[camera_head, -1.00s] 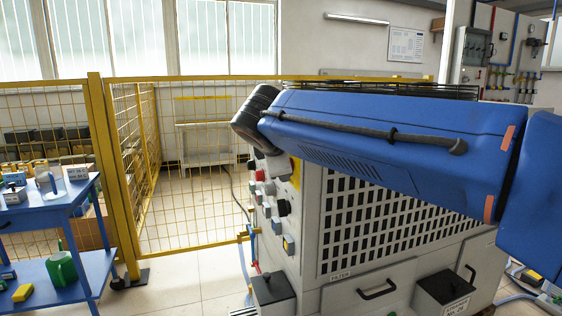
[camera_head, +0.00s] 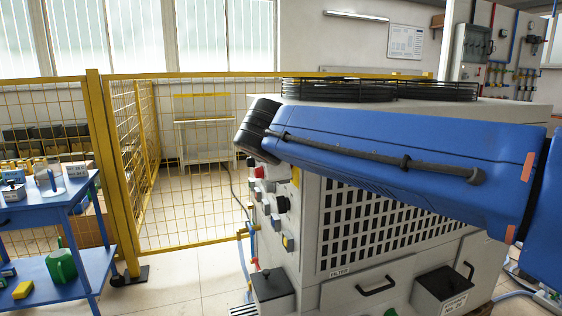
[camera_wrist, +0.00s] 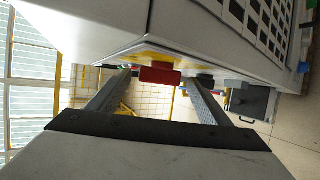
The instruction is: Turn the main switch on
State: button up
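The main switch shows as a red handle (camera_wrist: 160,75) on a yellow plate in the wrist view, on the panel face of the grey machine. In the head view a strip of its yellow plate (camera_head: 295,177) shows just under my blue arm; the red handle is hidden there. My gripper (camera_wrist: 161,80) is open, with one finger on each side of the red handle in the picture. I cannot tell whether the fingers reach or touch it. The head view hides the fingers behind my arm.
The grey machine (camera_head: 340,272) carries other knobs and buttons, including a black knob (camera_head: 283,204), below my wrist. A yellow mesh fence (camera_head: 124,170) stands behind, left of the machine. A blue cart (camera_head: 75,195) is at far left. Floor shows between cart and machine.

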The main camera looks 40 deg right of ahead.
jog(key=shift+a, duration=0.1)
jog(key=v, duration=1.7)
dwell(0.9)
jog(key=shift+s, duration=0.15)
